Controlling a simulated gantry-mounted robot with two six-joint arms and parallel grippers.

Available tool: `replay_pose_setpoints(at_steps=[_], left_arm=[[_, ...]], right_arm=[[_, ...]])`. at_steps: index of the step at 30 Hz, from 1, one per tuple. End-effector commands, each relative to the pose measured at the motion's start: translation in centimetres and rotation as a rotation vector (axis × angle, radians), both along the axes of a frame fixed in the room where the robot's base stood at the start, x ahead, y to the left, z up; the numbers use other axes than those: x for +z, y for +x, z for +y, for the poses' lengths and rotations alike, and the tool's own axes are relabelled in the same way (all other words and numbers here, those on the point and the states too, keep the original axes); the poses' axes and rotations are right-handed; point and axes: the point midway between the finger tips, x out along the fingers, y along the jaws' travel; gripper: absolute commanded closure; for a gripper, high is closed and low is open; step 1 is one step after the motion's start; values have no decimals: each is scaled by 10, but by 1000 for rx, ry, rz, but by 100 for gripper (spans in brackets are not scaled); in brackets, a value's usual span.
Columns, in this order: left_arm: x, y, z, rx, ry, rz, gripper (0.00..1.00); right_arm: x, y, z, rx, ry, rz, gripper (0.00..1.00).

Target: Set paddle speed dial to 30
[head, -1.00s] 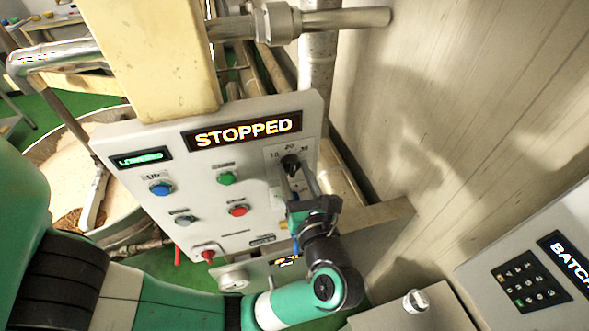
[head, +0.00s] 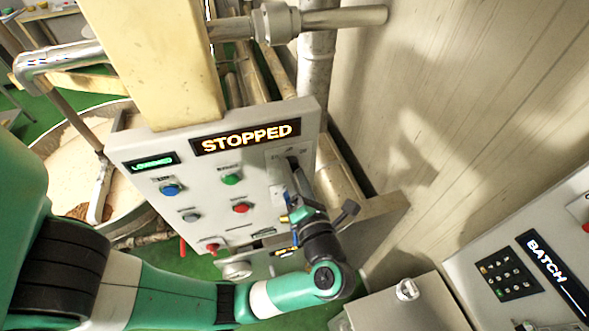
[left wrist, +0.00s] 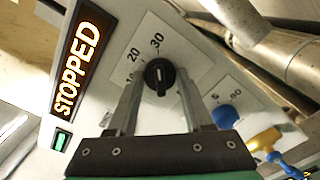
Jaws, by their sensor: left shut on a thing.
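The paddle speed dial is a black knob (left wrist: 159,72) on a white plate with the printed marks 20 and 30 beside it in the left wrist view. In the head view the dial (head: 292,163) is at the upper right of the grey control panel (head: 262,218), partly hidden by my gripper. My left gripper (left wrist: 160,84) is shut on the knob, one finger at each side; it also shows in the head view (head: 297,178). The exact mark the knob points at is hard to read. My right gripper is not in view.
The panel has a STOPPED display (head: 245,137), a green LOWERED display (head: 152,162), and blue (head: 171,189), green (head: 231,179) and red (head: 241,207) buttons close by. A kettle (head: 62,152) stands behind left. A BATCH keypad box (head: 545,262) is at the right.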

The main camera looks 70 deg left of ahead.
Motion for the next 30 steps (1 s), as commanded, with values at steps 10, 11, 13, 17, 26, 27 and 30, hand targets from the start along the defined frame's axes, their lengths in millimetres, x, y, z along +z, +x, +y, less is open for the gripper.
replay_pose_setpoints(at_steps=[10, 11, 13, 17, 26, 27, 30], left_arm=[[1, 0, 0, 0, 4, 26, 100], [1, 0, 0, 0, 4, 26, 100], [1, 0, 0, 0, 4, 25, 100], [1, 0, 0, 1, 3, 25, 44], [0, 0, 0, 0, 3, 25, 20], [0, 0, 0, 0, 3, 24, 20], [0, 0, -1, -1, 2, 24, 20]], right_arm=[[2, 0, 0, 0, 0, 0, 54], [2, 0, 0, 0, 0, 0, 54], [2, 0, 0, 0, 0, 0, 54], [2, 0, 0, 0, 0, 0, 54], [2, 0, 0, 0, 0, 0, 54], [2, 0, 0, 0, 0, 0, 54], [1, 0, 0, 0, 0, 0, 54]])
